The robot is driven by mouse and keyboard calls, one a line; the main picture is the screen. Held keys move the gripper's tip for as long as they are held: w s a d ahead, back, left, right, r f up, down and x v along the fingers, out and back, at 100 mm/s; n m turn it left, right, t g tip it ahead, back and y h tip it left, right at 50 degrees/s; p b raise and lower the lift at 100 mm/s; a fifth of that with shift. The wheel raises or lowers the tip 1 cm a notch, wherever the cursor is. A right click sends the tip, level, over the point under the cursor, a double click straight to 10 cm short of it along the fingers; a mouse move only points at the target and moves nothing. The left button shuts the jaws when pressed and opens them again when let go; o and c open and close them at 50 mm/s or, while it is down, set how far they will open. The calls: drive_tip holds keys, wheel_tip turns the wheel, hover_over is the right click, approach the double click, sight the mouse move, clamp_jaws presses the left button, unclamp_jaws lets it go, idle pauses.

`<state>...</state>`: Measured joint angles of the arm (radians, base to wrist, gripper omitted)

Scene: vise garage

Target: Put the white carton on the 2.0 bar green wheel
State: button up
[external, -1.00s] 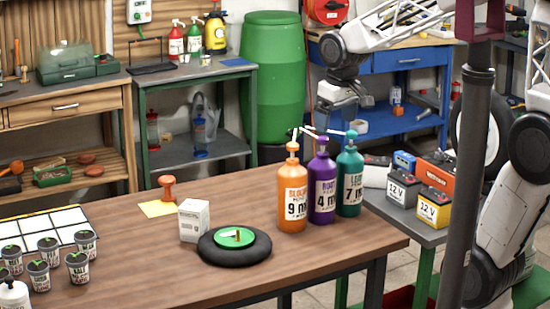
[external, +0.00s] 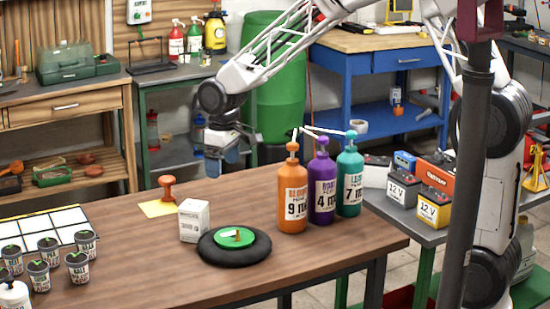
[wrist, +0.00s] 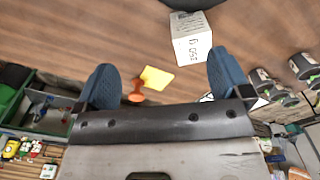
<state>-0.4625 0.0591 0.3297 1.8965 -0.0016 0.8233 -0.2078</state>
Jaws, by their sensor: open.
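The white carton (external: 194,220) stands upright on the wooden table, just left of and behind a black tyre-like wheel (external: 234,252) with a green centre (external: 236,238). Any 2.0 bar marking is too small to read. In the wrist view the carton (wrist: 191,39) shows printed text on its faces, and part of the black wheel (wrist: 195,3) shows at the top edge. My gripper (external: 229,166) hangs above the back edge of the table, behind the carton and apart from it. Its two blue fingers are spread wide in the wrist view (wrist: 162,82), with nothing held between them.
Orange (external: 292,195), purple (external: 322,185) and teal (external: 349,182) pump bottles stand right of the wheel. An orange stamp (external: 167,188) sits by a yellow note (external: 153,209) left of the carton. Several seedling cups (external: 78,267) stand at the front left. The table's front middle is clear.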

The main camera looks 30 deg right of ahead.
sight(193, 205)
drive_tip(key=shift+n, duration=0.7)
drive_tip(key=a+f, duration=0.2)
drive_tip(key=w+a+f, duration=0.1)
drive_tip(key=a+f, duration=0.1)
drive_tip(key=a, duration=0.1)
drive_tip(key=w+a+f, duration=0.1)
drive_tip(key=a+f, duration=0.1)
drive_tip(key=shift+w+a+f, duration=0.1)
drive_tip(key=shift+a, duration=0.3)
drive_tip(key=shift+f, duration=1.25)
drive_tip(key=shift+f, duration=2.65)
drive_tip(key=c, duration=1.3)
